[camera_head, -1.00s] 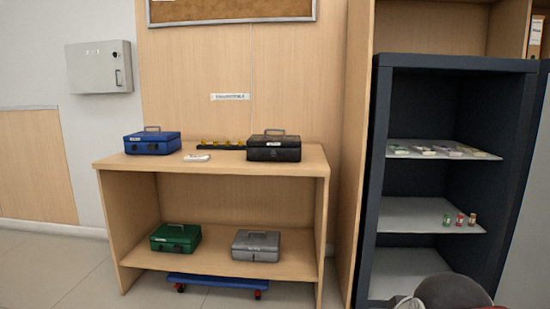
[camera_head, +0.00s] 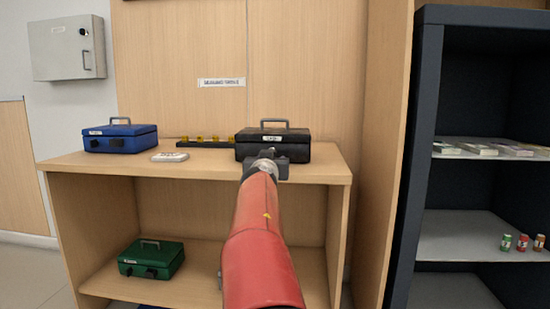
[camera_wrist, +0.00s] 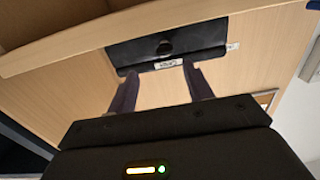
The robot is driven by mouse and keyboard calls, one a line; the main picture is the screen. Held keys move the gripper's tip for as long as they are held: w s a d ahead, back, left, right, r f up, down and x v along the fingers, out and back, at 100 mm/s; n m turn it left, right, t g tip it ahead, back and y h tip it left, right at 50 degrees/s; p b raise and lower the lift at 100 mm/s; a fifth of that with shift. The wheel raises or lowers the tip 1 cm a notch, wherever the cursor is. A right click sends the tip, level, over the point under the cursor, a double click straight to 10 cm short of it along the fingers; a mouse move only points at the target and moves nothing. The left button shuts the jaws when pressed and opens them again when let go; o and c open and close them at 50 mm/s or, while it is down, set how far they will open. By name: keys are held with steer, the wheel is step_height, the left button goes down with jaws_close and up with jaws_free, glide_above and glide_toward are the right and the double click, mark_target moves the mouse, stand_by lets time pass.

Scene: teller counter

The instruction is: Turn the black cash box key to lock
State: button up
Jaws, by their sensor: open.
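The black cash box (camera_head: 298,148) stands on the right part of the wooden shelf top, its handle up and a white label on its front. It also shows in the wrist view (camera_wrist: 205,40). A dark round knob-like part (camera_wrist: 165,47) sits on its front; I cannot tell the key's exact shape or angle. My gripper (camera_head: 268,157) is in front of the box's face and hides the lock area in the head view. In the wrist view its two dark fingers (camera_wrist: 160,69) are apart with nothing between them, pointing at the box front.
A blue cash box (camera_head: 120,139), a white labelled item (camera_head: 169,157) and a dark strip with yellow pieces (camera_head: 205,142) are on the shelf top (camera_head: 90,165). A green box (camera_head: 151,259) is on the lower shelf. A dark cabinet (camera_head: 427,150) stands at right.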

steer(key=p, duration=0.5)
glide_toward(275, 149)
steer(key=w, duration=0.3)
steer(key=shift+w+a+f, duration=0.15)
steer(key=shift+a, duration=0.25)
steer(key=shift+w+f, duration=0.2)
steer(key=shift+w, duration=0.6)
steer(key=c, duration=1)
